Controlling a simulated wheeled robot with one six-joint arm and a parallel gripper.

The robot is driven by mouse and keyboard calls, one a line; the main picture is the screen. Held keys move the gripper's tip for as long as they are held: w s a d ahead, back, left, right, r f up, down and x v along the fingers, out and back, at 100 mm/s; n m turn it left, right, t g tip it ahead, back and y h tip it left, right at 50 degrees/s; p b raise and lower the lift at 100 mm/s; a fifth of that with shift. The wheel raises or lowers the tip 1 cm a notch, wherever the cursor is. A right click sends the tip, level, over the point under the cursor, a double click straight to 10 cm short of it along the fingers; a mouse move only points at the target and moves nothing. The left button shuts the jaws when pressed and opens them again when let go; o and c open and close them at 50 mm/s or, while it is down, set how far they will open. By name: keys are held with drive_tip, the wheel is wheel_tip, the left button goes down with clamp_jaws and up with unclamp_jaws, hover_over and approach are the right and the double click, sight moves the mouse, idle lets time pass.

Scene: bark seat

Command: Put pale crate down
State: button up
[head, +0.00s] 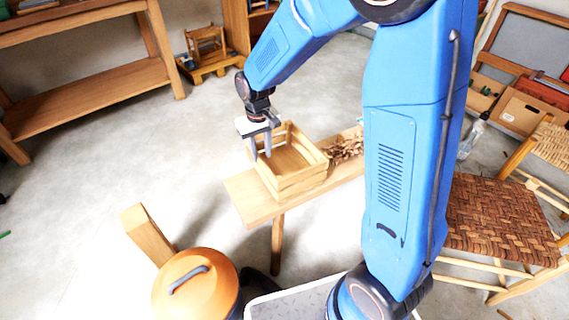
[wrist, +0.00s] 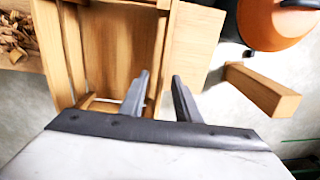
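The pale crate (head: 292,184) is a slatted wooden box. It sits upright on the wooden bench (head: 246,203), near the bench's left end, and looks empty. My gripper (head: 260,156) points down at the crate's left wall. In the wrist view my gripper (wrist: 160,76) has its two fingers apart, one on the inner side and one on the outer side of the wall of the crate (wrist: 110,45). Gaps show between the fingers and the wall, so it looks open. The lower part of the wall between the fingers is partly hidden.
Wood shavings (head: 346,148) lie on the bench right of the crate. An orange-lidded pot (head: 196,290) and a wooden post (head: 147,236) stand at front left. A woven chair (head: 492,212) is at right, a workbench (head: 85,88) at back left. Open floor lies between.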

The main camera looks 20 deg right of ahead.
sight(261, 164)
drive_tip(key=shift+w+a+f, duration=0.1)
drive_tip(key=shift+w+f, duration=0.05)
drive_tip(key=shift+f, duration=1.6)
drive_tip(key=shift+w+a+f, duration=0.1)
drive_tip(key=shift+f, duration=1.6)
drive_tip(key=shift+c, duration=0.6)
clamp_jaws()
drive_tip(key=shift+r, duration=0.1)
